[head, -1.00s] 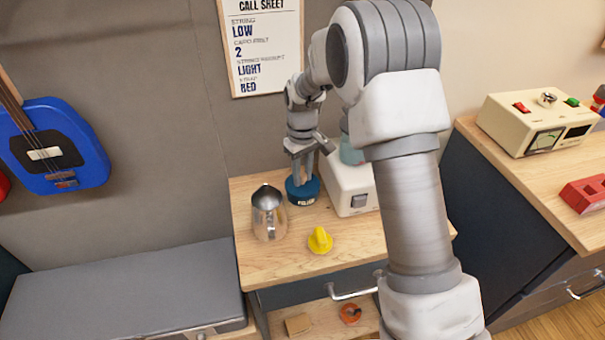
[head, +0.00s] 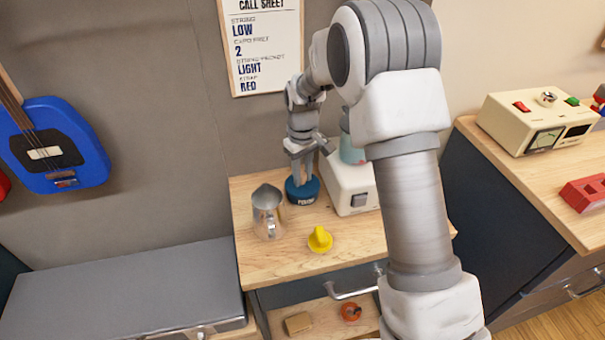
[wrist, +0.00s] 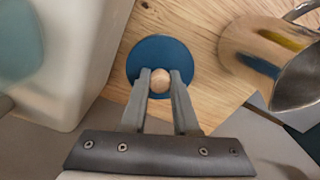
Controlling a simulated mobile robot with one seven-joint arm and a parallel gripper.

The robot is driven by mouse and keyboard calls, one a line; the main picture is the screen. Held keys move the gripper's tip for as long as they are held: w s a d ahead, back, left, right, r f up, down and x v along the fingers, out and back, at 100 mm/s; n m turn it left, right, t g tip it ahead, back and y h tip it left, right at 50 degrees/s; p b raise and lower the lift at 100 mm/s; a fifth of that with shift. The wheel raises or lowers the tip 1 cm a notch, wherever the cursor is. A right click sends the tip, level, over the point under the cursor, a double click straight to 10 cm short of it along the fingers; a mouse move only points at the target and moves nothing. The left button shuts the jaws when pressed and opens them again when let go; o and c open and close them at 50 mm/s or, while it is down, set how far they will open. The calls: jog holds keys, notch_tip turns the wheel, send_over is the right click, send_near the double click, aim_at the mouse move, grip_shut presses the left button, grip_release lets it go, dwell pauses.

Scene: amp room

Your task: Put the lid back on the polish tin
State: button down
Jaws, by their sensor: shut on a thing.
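The blue polish tin (head: 304,201), with white lettering on its side, stands upright near the back of the small wooden bench top. Its blue lid (head: 313,185) is at the top of the tin. In the wrist view the lid is a round blue disc (wrist: 150,53) with a pale wooden knob (wrist: 161,75). My gripper (head: 300,181) points down over the lid, its two fingers shut on the knob. From above, the lid hides the tin below it. I cannot tell whether a slight gap lies between them.
A metal jug (head: 268,212) stands close left of the tin. A white machine (head: 350,191) stands close right. A yellow object (head: 320,239) lies in front. The wood between it and the tin is clear. An open drawer (head: 325,318) below holds small items.

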jog(key=shift+c, duration=0.5)
grip_release()
jog(key=shift+r+p, duration=2.45)
jog(key=shift+r, duration=1.1)
grip_shut()
jog(key=shift+f, duration=0.25)
